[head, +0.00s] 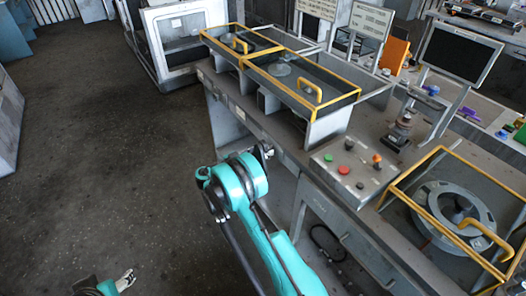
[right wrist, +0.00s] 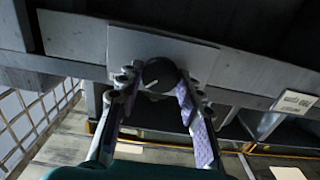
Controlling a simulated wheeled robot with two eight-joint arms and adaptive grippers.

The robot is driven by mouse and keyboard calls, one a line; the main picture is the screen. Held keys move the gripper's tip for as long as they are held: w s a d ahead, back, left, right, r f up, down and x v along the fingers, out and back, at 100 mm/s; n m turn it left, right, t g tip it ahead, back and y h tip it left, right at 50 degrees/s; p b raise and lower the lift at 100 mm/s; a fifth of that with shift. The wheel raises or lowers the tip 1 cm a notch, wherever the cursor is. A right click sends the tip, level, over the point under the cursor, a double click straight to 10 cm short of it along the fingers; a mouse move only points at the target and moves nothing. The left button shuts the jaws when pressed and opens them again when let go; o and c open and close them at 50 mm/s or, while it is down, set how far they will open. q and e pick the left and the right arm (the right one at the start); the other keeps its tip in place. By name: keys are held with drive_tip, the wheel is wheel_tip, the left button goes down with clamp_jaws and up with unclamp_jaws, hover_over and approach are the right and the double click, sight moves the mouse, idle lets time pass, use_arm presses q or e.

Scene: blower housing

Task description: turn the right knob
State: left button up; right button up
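In the right wrist view a round black knob (right wrist: 160,75) with a white pointer line sits on a grey metal plate (right wrist: 95,37). My right gripper (right wrist: 157,82) has its two fingers apart, one on each side of the knob. The right finger is very close to it; I cannot tell if either finger touches. In the head view my right gripper (head: 264,151) is at the front face of the workbench (head: 285,148), and the knob is hidden there. My left gripper (head: 125,281) is low at the bottom left, away from the bench, its fingers too small to judge.
On the bench are yellow-framed boxes (head: 318,104), a button panel (head: 350,170) with red, green and orange controls, and a round grey housing (head: 461,208) in a yellow-railed frame. A white label (right wrist: 293,101) is right of the knob. The floor (head: 110,140) at left is clear.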

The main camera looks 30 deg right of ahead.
idle(0.3)
drive_tip(key=n, duration=0.4)
drive_tip(key=shift+n, duration=2.2)
drive_tip(key=o, duration=1.2)
drive_tip(key=shift+c, duration=0.2)
